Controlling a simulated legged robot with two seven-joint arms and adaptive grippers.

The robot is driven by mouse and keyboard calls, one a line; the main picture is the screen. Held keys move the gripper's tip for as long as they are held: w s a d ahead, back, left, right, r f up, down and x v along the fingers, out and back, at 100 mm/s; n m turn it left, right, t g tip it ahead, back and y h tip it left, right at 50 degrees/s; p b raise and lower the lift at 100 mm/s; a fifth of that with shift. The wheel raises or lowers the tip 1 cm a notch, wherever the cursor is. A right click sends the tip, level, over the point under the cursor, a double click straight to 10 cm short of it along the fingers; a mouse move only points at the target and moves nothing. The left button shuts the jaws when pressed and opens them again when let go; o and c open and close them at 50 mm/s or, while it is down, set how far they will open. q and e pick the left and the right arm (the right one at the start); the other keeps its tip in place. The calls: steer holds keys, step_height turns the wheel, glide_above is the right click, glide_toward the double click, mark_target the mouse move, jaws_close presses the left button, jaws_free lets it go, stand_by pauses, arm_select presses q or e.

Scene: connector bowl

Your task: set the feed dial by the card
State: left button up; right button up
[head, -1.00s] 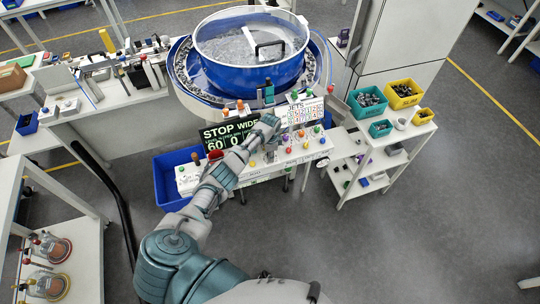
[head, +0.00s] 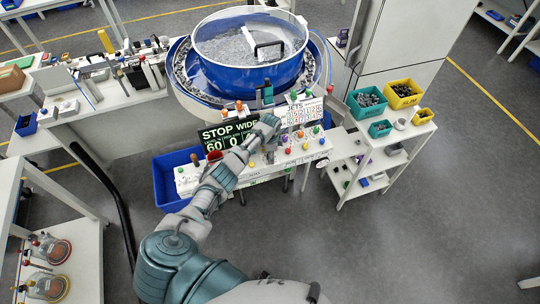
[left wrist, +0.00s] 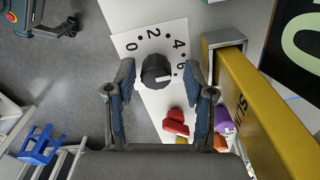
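In the left wrist view, a black dial knob (left wrist: 156,71) sits on a white plate with a scale reading 0, 2, 4, 6. Its white mark points right, near the 6. My left gripper (left wrist: 159,67) is open, its fingers on either side of the knob with visible gaps. In the head view, my left gripper (head: 270,122) is over the white console (head: 318,151); the dial cannot be made out there. A white card (head: 303,111) headed JETS stands at the console's back. A black sign (head: 226,136) reads STOP WIDE and 60. My right gripper is not seen.
A yellow bar (left wrist: 264,110) runs close to the right finger. A red knob (left wrist: 176,122) lies near the fingers. The blue bowl (head: 250,50) stands behind the console. A blue bin (head: 170,182) is at its left, and a shelf cart (head: 345,165) with small bins at its right.

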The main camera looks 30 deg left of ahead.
arm_select(q)
steer(key=shift+s, duration=0.1)
steer(key=shift+r, duration=0.15)
step_height(320, 180, up, 12)
steer(key=shift+f, duration=0.25)
steer(key=shift+a+f, duration=0.1)
stand_by(0.4)
